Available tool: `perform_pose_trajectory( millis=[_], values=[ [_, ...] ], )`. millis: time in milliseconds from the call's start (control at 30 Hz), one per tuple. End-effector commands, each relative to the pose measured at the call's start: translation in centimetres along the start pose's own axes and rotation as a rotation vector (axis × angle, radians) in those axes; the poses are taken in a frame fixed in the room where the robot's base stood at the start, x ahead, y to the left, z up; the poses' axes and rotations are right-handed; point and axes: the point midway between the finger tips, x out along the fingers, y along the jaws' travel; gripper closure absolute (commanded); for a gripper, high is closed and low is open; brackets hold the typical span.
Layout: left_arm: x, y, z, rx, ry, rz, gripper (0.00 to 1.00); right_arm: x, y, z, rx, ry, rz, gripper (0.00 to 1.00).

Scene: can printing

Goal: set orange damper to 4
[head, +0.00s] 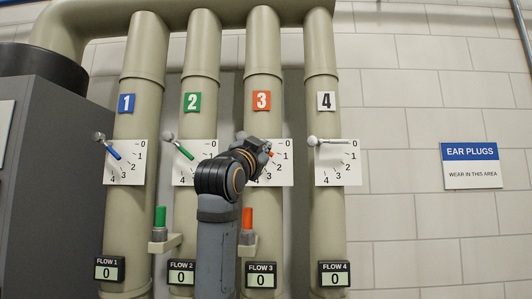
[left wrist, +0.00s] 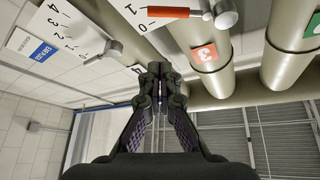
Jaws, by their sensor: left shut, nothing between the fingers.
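The orange damper is on the pipe with the orange 3 label (head: 262,100). Its white 0-to-4 plate (head: 285,170) is partly covered by my left gripper (head: 266,148). My left gripper is shut and empty in front of the plate. Its closed fingertips (left wrist: 160,72) appear apart from the lever in the wrist view. My right gripper is not in view.
Neighbouring dampers have a blue lever (head: 113,152), a green lever (head: 185,150) and a pale lever (head: 332,141). An orange upright piece (head: 247,218) and a green one (head: 160,216) stand lower down. The flow 3 display (head: 261,281) reads 0.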

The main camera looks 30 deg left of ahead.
Motion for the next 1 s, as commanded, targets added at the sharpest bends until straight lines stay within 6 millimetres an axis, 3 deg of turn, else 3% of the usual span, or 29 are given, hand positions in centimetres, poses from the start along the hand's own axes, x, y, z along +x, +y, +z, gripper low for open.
perform_pose_trajectory(
  millis=[67,267,733,800,1000],
  values=[
    [-0.4,-0.9,-1.0,0.045,0.030,-0.029,1.00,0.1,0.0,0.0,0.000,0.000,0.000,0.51],
    [0.5,-1.1,-1.4,0.053,0.031,-0.031,1.00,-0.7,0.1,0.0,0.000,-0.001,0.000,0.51],
    [10.1,-1.5,-1.9,0.051,0.027,-0.027,1.00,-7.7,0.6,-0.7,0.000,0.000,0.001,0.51],
    [9.5,-1.3,-0.1,0.054,0.025,-0.029,1.00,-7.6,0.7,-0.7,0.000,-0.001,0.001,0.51],
    [8.7,-1.4,2.0,0.052,0.029,-0.030,1.00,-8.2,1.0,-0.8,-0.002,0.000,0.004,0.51]
  ],
)
